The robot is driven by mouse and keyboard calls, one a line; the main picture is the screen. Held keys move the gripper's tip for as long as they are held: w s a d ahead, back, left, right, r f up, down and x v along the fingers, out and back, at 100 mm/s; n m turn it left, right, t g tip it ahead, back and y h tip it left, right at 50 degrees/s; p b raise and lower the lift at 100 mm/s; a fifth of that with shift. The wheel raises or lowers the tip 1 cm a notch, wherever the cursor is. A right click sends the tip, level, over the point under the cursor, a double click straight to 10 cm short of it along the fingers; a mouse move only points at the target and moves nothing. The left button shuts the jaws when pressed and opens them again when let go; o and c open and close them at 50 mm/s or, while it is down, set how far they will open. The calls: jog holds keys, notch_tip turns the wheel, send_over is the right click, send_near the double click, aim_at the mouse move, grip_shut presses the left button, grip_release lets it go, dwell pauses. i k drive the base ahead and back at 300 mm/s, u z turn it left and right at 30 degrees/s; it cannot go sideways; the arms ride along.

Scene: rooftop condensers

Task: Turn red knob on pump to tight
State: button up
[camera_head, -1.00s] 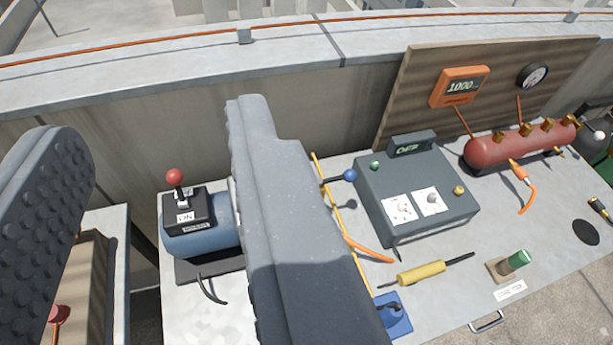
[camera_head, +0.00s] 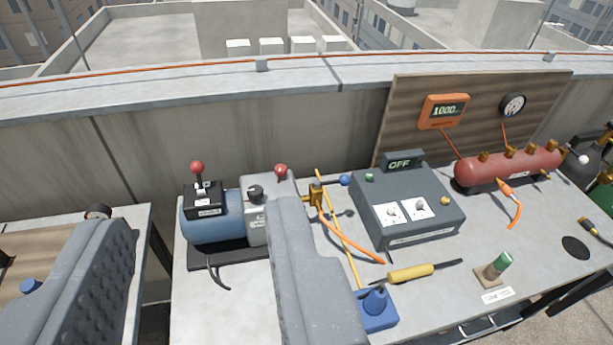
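The pump is a blue cylinder (camera_head: 208,230) with a grey block (camera_head: 257,218) at its right end, on a bench. A red knob (camera_head: 281,169) sits on top of the grey block, near its right edge. A black knob (camera_head: 255,193) is on the same block. A red-tipped lever (camera_head: 197,168) stands on the black box above the cylinder. My gripper (camera_head: 198,215) is open and empty, its two grey fingers wide apart. The right finger reaches up just below the red knob and hides part of the block. I cannot tell whether they touch.
Right of the pump are a brass fitting (camera_head: 317,195), a grey box reading OFF (camera_head: 408,205), a yellow-handled tool (camera_head: 410,272) and a red tank (camera_head: 510,165). A concrete parapet (camera_head: 200,130) runs behind. Another bench (camera_head: 135,225) stands left, across a gap.

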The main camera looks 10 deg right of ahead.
aim_at(281, 170)
jog(key=u, duration=0.2)
jog(key=i, duration=0.85)
jog(key=z, duration=0.1)
